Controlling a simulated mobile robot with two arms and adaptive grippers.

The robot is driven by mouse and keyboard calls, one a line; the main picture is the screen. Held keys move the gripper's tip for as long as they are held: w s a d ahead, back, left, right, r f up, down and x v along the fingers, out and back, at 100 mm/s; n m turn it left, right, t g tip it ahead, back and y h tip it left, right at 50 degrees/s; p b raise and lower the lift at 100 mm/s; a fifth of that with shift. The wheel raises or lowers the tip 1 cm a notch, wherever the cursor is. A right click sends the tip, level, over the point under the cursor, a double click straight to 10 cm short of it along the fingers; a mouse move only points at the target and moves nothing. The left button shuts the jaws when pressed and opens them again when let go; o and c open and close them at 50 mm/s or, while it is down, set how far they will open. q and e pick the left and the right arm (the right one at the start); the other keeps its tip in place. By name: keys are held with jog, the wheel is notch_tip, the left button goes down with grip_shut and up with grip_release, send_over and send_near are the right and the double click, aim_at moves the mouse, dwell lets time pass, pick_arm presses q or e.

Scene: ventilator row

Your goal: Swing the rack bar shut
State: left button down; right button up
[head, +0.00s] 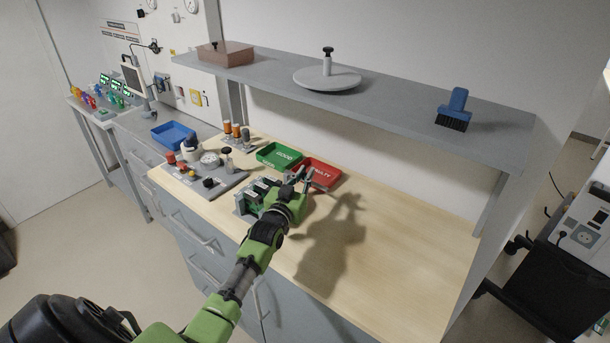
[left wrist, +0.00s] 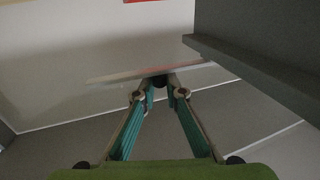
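A small rack (head: 247,203) with grey bars and green modules stands near the front edge of the wooden bench. My left gripper (head: 304,180) is at the right end of this rack, and its green wrist covers part of it. In the left wrist view the two fingers (left wrist: 161,80), with teal pads, lean inward and look closed at their tips. A pale, thin flat strip (left wrist: 110,77) shows just beyond the tips; I cannot tell whether they touch it. The rack bar cannot be told apart clearly. My right gripper is not in view.
A green tray (head: 262,151) and a red tray (head: 332,167) lie behind the gripper. A grey fixture board (head: 208,200) is left of the rack. A shelf (head: 400,106) overhangs the back. The bench's right part (head: 410,240) is clear.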

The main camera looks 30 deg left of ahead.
pick_arm(q)
jog(key=shift+s+a+r+m+h+b, duration=0.15)
jog(key=shift+m+h+b, duration=0.2)
jog(key=shift+m+h, duration=0.05)
jog(key=shift+s+m+h+b, duration=0.35)
jog(key=shift+m+h+b, duration=0.3)
jog(key=shift+h, duration=0.4)
jog(key=shift+s+m+h+b, duration=0.3)
jog(key=shift+m+h+b, duration=0.35)
jog(key=shift+h, duration=0.4)
jog(key=c, duration=2.1)
grip_release()
jog(key=shift+s, duration=0.1)
